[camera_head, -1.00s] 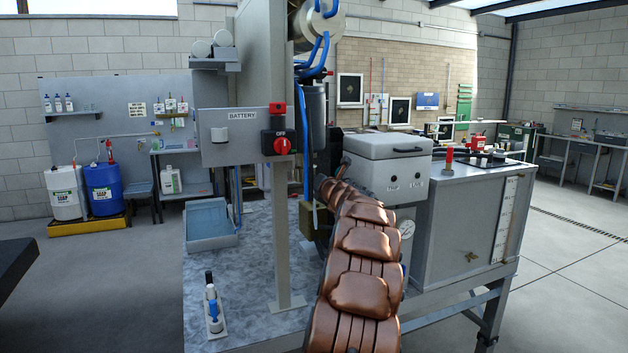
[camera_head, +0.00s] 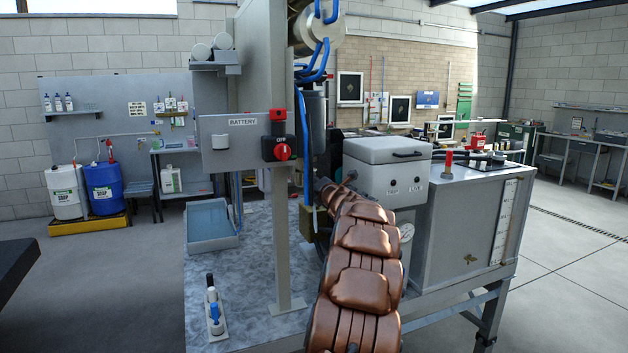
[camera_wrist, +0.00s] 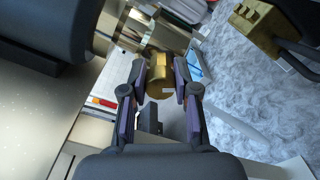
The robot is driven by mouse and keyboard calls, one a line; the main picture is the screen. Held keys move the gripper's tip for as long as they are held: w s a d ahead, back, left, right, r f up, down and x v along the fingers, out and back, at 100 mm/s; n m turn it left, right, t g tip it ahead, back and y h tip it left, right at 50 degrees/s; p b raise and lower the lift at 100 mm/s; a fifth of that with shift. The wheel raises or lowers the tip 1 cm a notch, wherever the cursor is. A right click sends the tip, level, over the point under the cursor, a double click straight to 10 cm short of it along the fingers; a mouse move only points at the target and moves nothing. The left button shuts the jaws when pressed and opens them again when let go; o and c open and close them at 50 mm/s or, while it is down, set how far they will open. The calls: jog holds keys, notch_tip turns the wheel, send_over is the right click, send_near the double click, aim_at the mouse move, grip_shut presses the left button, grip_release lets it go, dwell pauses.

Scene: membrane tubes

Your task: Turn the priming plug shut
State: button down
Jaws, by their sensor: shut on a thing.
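In the wrist view, my gripper (camera_wrist: 160,80) is shut on a round brass plug (camera_wrist: 159,66), which I take to be the priming plug. One finger pad is on each side of it. The plug's far side and its seat are hidden, so I cannot tell how far it is screwed in. In the head view, my brown segmented arm reaches up to the pump area, and my gripper and the plug are hidden behind it.
A brass block (camera_wrist: 255,28) stands at the upper right in the wrist view. In the head view, a grey box with a lid (camera_head: 385,165) stands right of my arm. A post (camera_head: 281,220) carries the battery switch panel (camera_head: 243,142) to the left. A blue-grey tray (camera_head: 211,226) lies farther left.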

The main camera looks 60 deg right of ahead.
jog(key=m+p, duration=0.3)
jog(key=m, duration=0.2)
jog(key=shift+m+p, duration=0.3)
jog(key=m+p, duration=0.4)
jog(key=m, duration=0.1)
jog(key=shift+r, duration=0.1)
jog(key=m+p, duration=0.3)
jog(key=m, duration=0.1)
jog(key=shift+m, duration=0.4)
jog(key=m, duration=0.3)
jog(key=m+p, duration=0.1)
jog(key=m, duration=0.1)
jog(key=shift+f+m, duration=0.3)
jog(key=m, duration=0.5)
jog(key=shift+a, duration=0.1)
jog(key=m, duration=0.5)
jog(key=shift+m, duration=0.4)
jog(key=m, duration=0.5)
jog(key=shift+w, duration=0.1)
jog(key=shift+r+m, duration=0.1)
jog(key=shift+m, duration=2.6)
